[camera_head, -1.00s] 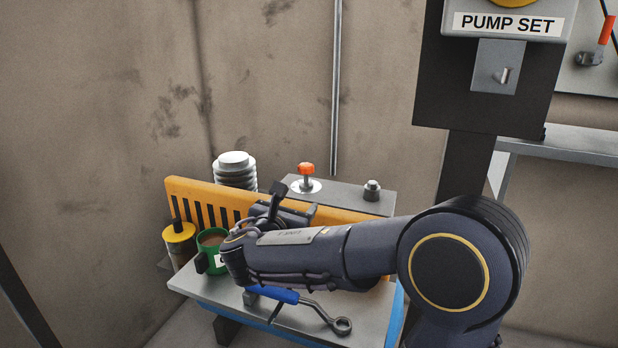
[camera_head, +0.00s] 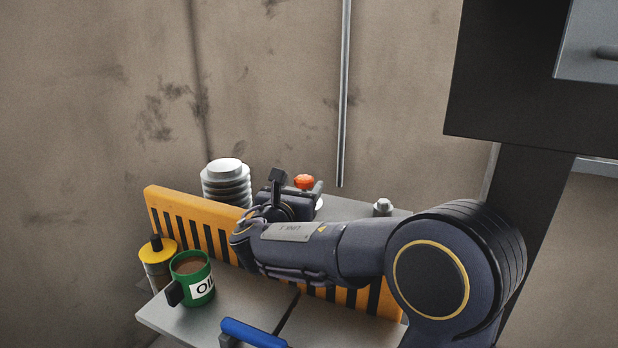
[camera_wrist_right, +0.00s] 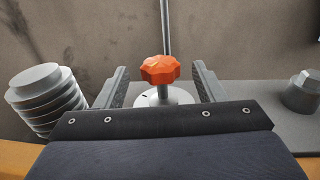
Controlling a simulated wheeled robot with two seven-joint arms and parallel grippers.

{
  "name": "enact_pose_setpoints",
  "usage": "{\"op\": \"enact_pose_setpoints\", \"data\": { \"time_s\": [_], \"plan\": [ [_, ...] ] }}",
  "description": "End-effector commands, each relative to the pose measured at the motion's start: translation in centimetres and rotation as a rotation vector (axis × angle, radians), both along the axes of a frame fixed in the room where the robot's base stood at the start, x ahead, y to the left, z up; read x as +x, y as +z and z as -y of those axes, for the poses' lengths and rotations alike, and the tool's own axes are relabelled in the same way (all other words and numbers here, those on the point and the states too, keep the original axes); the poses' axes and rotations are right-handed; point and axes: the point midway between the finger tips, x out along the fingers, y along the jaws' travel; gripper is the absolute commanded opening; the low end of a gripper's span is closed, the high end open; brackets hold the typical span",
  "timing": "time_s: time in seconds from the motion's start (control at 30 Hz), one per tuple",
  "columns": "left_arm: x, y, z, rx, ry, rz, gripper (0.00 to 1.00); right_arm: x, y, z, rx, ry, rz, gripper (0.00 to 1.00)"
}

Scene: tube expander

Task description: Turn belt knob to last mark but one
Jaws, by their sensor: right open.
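The orange-red belt knob (camera_head: 304,182) stands on a stem over a round pale dial plate on the grey machine top. In the right wrist view the knob (camera_wrist_right: 160,69) shows between the two fingers, with the dial plate (camera_wrist_right: 177,96) below it and one dark mark visible on the plate. My right gripper (camera_wrist_right: 160,80) is open, a finger on each side of the knob with a gap at both sides. In the head view the right gripper (camera_head: 297,188) partly hides the knob and its plate. My left gripper does not show.
An orange slotted guard (camera_head: 165,205) runs along the front of the machine top. A ribbed grey cylinder (camera_head: 227,185) stands left, a small grey fitting (camera_head: 383,207) right. A green oil mug (camera_head: 192,280), a yellow-capped container (camera_head: 158,256) and a blue-handled tool (camera_head: 252,333) are in front.

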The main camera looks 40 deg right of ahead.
Motion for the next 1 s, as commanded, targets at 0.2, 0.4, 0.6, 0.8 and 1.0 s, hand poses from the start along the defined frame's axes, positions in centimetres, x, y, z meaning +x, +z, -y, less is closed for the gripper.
{"op": "enact_pose_setpoints", "data": {
  "time_s": [0.2, 0.4, 0.6, 0.8, 1.0],
  "plan": [
    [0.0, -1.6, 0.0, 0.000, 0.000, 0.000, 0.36, 1.9, -0.3, 3.1, -0.002, -0.005, 0.001, 0.63],
    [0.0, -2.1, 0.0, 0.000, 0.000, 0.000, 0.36, 2.9, -0.1, 4.5, -0.001, -0.002, 0.000, 0.63],
    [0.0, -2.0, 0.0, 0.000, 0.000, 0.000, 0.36, 3.0, 0.0, 4.7, -0.001, 0.000, -0.001, 0.63],
    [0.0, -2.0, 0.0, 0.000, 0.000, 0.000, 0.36, 3.0, 0.0, 4.7, 0.000, 0.000, 0.000, 0.49],
    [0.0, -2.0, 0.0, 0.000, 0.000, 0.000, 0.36, 3.0, 0.0, 4.7, 0.000, -0.001, 0.000, 0.23]
  ]
}}
